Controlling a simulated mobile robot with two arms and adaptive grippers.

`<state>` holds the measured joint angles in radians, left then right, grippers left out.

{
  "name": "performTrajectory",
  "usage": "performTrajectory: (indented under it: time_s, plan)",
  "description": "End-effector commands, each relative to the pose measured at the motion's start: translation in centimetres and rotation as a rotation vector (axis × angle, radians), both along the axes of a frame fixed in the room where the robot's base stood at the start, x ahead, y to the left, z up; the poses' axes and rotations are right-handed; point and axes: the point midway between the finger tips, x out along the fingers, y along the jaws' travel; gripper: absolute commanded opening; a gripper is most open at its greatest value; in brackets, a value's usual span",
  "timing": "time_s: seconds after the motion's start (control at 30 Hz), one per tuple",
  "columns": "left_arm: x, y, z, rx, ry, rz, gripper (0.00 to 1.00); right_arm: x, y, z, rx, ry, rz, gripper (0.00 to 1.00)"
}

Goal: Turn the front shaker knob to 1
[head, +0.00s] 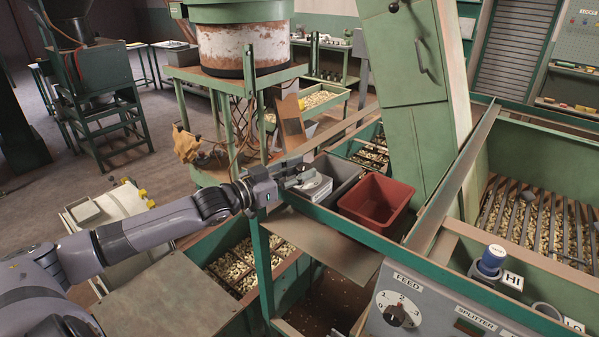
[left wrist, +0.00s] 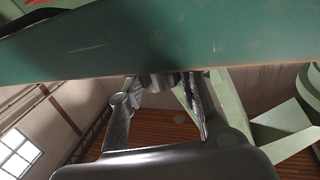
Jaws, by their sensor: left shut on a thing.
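The knob's pointer and the dial's numbers cannot be read. In the left wrist view the two fingers (left wrist: 165,100) come together at a grey part just below a green beam (left wrist: 160,45). My right gripper is not in view.
A red bin (head: 376,200) and a grey bin (head: 342,174) stand right of the gripper. A FEED dial (head: 401,311) marked 1, 2, 3 is on the front panel. A green chute (head: 408,110) rises behind the bins. Nut trays (head: 245,265) lie below my left arm.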

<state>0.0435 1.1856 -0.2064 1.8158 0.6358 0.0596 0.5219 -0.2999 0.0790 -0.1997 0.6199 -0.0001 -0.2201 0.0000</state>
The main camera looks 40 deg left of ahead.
Motion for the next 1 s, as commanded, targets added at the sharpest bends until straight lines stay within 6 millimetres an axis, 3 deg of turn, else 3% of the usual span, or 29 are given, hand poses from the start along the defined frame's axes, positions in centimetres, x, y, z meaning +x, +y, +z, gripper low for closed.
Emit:
performTrajectory:
  time_s: [0.43, 0.47, 0.73, 1.0]
  plan:
    - [0.02, 0.07, 0.07, 0.001, -0.001, -0.005, 0.04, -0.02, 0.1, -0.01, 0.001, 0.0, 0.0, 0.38]
    - [0.02, 0.07, 0.07, 0.001, -0.001, -0.005, 0.34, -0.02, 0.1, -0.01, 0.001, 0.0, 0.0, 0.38]
    - [0.01, 0.03, 0.02, 0.0, 0.0, -0.005, 0.52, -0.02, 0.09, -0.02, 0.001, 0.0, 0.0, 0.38]
    - [-0.01, 0.01, -0.01, 0.0, 0.0, -0.005, 0.52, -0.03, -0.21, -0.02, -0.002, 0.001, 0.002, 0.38]
